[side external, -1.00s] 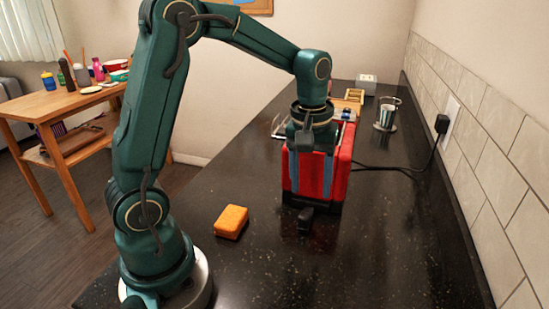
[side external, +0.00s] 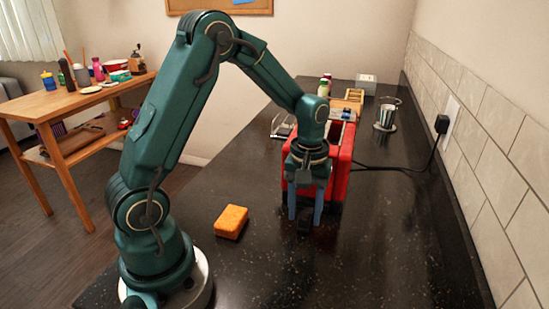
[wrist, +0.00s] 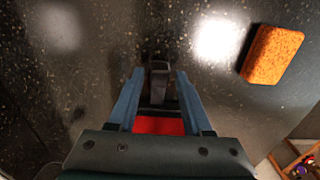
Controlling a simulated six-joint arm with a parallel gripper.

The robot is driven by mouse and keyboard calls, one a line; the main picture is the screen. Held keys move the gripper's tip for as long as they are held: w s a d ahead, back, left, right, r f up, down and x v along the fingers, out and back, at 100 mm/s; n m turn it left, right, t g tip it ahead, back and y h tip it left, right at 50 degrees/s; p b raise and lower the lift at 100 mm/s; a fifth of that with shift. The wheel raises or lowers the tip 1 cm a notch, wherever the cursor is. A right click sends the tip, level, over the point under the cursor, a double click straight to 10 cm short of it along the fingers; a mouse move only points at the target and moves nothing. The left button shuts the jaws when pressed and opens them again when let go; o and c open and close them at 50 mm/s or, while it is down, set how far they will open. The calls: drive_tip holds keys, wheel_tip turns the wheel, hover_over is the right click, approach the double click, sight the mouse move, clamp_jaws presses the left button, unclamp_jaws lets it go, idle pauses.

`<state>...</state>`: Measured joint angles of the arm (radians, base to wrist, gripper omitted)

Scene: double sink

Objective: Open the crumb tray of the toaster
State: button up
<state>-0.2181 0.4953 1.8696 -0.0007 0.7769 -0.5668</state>
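The red toaster (side external: 343,160) stands on the dark counter behind my gripper, and a strip of its red body shows in the wrist view (wrist: 158,126). A small black tab (side external: 304,227) sticks out low at its near end, and looks like the crumb tray handle. My gripper (side external: 305,220) points down in front of the toaster. Its blue fingers are open, one on each side of the tab. In the wrist view the tab (wrist: 159,80) lies between the fingertips, with gaps on both sides. The tray itself is hidden.
An orange sponge (side external: 231,222) lies on the counter to the left of my gripper. A metal cup (side external: 386,115) stands further back at the right. A black cord (side external: 410,169) runs from the toaster to the wall outlet. The near right counter is clear.

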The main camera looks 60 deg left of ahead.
clamp_jaws()
idle(1.2)
